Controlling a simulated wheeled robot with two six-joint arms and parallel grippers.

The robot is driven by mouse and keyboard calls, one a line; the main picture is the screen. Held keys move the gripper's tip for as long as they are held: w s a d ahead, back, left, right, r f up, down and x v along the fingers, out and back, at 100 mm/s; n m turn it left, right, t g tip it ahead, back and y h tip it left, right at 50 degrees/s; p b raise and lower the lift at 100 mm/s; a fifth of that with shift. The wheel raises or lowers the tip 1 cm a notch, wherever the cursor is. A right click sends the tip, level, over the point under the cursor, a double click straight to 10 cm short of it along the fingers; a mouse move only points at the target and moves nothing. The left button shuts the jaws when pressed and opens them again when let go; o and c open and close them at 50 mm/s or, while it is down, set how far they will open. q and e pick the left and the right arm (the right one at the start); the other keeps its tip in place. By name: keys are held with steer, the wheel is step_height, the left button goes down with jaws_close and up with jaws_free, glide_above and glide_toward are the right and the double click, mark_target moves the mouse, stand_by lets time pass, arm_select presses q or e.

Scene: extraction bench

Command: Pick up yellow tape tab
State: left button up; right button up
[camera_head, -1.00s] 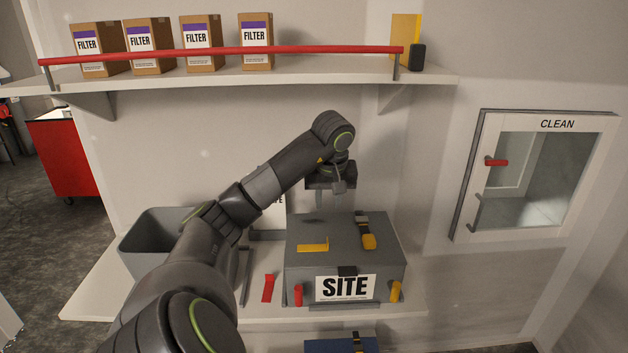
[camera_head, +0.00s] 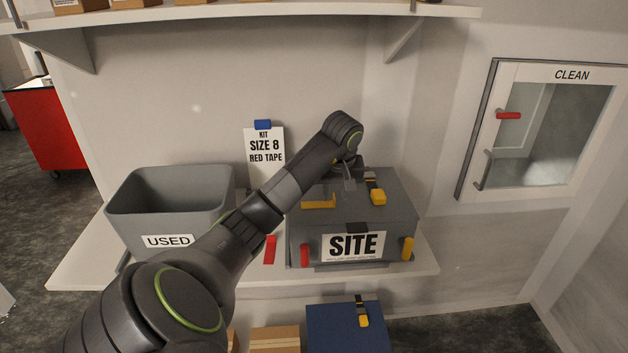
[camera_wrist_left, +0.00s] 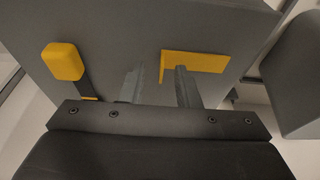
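The yellow tape tab (camera_head: 319,202) is a thin L-shaped strip on the lid of the grey SITE box (camera_head: 402,222). In the left wrist view the tab (camera_wrist_left: 205,62) lies right of centre, with a narrow leg beside one finger. My right gripper is not in view.
A yellow-ended black strap (camera_head: 377,197) lies on the lid right of the gripper. Red and yellow tabs hang at the box front. A grey USED bin (camera_head: 170,199) stands left, a kit sign (camera_head: 265,155) behind. A shelf (camera_head: 240,13) overhangs the back.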

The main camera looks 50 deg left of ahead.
arm_select(q)
steer(key=shift+w+a+f, duration=0.2)
steer(key=shift+a+f, duration=0.4)
steer(key=shift+f, duration=0.15)
steer(key=shift+d+r, duration=0.15)
steer(key=shift+d, duration=0.15)
steer(key=shift+c, duration=0.9)
steer(key=shift+s+d, duration=0.1)
jaws_close()
steer(key=shift+r, duration=0.1)
